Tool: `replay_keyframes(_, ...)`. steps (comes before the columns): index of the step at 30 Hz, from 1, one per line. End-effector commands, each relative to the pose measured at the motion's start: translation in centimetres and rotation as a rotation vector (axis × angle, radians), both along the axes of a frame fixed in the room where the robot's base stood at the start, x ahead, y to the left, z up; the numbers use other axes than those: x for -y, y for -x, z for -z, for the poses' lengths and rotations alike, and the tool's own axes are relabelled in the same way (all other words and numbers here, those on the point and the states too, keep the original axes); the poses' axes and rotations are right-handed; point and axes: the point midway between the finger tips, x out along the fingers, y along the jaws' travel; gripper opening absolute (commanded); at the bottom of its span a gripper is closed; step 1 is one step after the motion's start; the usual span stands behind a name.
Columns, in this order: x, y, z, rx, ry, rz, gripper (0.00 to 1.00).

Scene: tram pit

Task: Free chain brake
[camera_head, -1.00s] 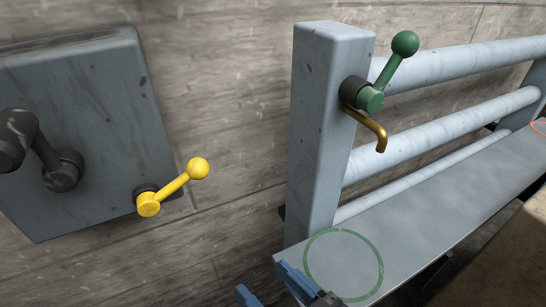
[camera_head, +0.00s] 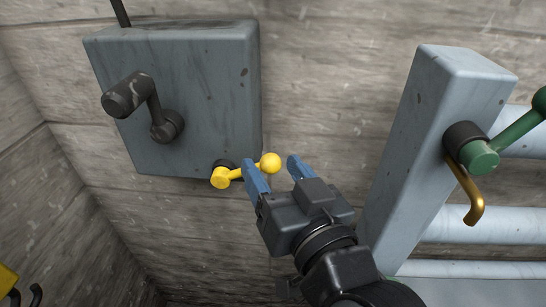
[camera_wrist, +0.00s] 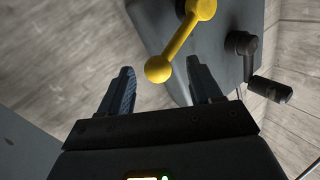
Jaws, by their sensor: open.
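A yellow lever with a ball end (camera_head: 232,175) sticks out from the lower right corner of a grey wall box (camera_head: 190,95). My gripper (camera_head: 275,170) is open, with its blue fingers near the lever's ball. In the head view the ball shows between the two fingertips.
A grey post (camera_head: 425,150) stands to the right, with a green lever (camera_head: 500,140) and a brass hook (camera_head: 468,195) on it. Pale blue rails (camera_head: 470,225) run right from the post. Bare concrete wall lies between box and post.

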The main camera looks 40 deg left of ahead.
Motion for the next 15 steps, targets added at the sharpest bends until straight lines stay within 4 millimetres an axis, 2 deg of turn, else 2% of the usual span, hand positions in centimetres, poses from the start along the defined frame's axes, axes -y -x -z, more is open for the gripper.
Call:
replay_keyframes(6,-1.9,-1.1,0.0,-0.001,0.000,0.000,0.64)
replay_keyframes(15,-2.2,-1.3,0.0,0.000,-0.001,0.001,0.64)
